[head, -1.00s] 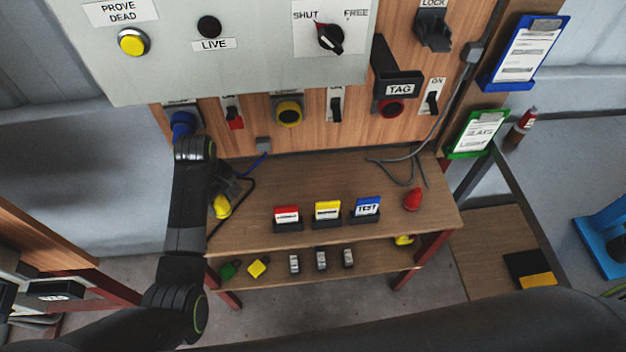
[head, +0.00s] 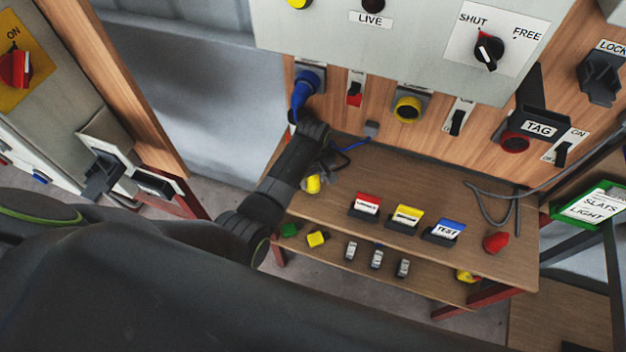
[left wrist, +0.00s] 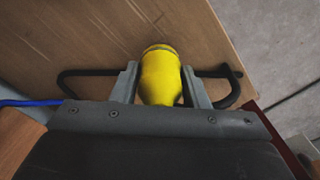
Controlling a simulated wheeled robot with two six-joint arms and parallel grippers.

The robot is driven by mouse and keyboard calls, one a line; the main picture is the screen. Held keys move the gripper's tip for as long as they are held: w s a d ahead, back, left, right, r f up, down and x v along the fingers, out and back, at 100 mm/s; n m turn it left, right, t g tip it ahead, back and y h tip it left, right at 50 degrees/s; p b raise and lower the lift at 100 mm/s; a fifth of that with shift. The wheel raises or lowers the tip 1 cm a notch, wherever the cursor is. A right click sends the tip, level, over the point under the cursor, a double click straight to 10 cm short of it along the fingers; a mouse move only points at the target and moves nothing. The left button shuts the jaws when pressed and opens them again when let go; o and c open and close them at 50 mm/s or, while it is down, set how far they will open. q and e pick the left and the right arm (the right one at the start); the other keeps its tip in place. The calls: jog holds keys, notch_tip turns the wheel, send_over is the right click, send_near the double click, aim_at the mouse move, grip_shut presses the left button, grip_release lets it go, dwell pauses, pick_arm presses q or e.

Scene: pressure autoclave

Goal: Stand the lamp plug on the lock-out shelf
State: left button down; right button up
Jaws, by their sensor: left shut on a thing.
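My left gripper (head: 321,171) is shut on a yellow plug (head: 313,185) at the left end of the wooden upper shelf (head: 370,180). I cannot tell whether the plug touches the wood. No label marks it as the lamp plug. A red plug (head: 496,242) stands at the shelf's right end. My right gripper is not in view.
Red, yellow and blue cards (head: 448,230) stand in holders mid-shelf. A blue plug (head: 304,92) sits at the panel above my wrist. A grey cable (head: 490,205) lies at the back right. The lower shelf (head: 335,260) holds several small items. Bare wood lies behind the cards.

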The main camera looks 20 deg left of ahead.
pick_arm(q)
jog(key=shift+f, duration=0.8)
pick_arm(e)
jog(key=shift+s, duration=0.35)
pick_arm(q)
jog(key=shift+f, duration=0.1)
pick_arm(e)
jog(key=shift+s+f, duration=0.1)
pick_arm(q)
jog(key=c, duration=0.8)
grip_release()
jog(key=shift+f, duration=0.1)
jog(key=shift+r, duration=0.25)
notch_tip(320, 180, up, 12)
jog(key=shift+f, duration=0.1)
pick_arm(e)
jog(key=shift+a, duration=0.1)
